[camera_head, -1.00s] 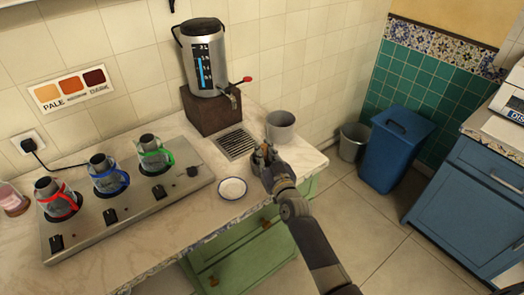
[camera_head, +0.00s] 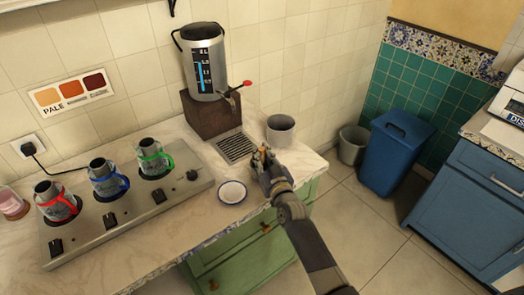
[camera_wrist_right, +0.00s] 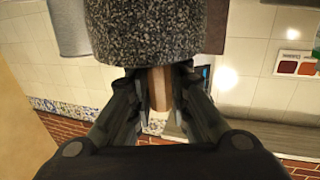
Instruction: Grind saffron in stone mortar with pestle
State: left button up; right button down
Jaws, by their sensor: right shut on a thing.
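My right gripper (camera_head: 264,153) is over the front right part of the counter. In the right wrist view my right gripper (camera_wrist_right: 158,85) is shut on a wooden rod, which looks like the pestle handle (camera_wrist_right: 159,90). A dark speckled stone body (camera_wrist_right: 160,30), apparently the mortar, fills the top middle of that view, close to the fingers. I cannot tell whether the rod touches it. I cannot make out saffron. My left gripper is not in view.
A white saucer (camera_head: 232,191) lies left of the gripper. A grey pot (camera_head: 281,131) stands just behind it. A samovar (camera_head: 203,62) stands at the back on a brown block. A burner unit with several kettles (camera_head: 130,205) is on the left.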

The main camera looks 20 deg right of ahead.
jog(key=shift+s+f, duration=0.1)
jog(key=shift+s, duration=0.3)
jog(key=shift+w+d, duration=0.4)
jog(key=shift+d, duration=0.45)
jog(key=shift+w+a, duration=0.6)
jog(key=shift+a, duration=0.2)
jog(key=shift+s+p, duration=0.35)
jog(key=shift+s, duration=0.65)
jog(key=shift+w+d+b, duration=0.35)
jog(key=shift+w+d, duration=0.05)
jog(key=shift+d, duration=0.4)
jog(key=shift+w+a, duration=0.6)
jog(key=shift+a, duration=0.2)
jog(key=shift+s+p, duration=0.7)
jog(key=shift+s, duration=0.3)
jog(key=shift+w+d+b, duration=0.45)
jog(key=shift+d, duration=0.35)
jog(key=shift+w+a, duration=0.5)
jog(key=shift+a, duration=0.3)
jog(key=shift+s+p, duration=0.45)
jog(key=shift+s, duration=0.1)
jog(key=shift+s+a, duration=0.1)
jog(key=shift+s, duration=0.35)
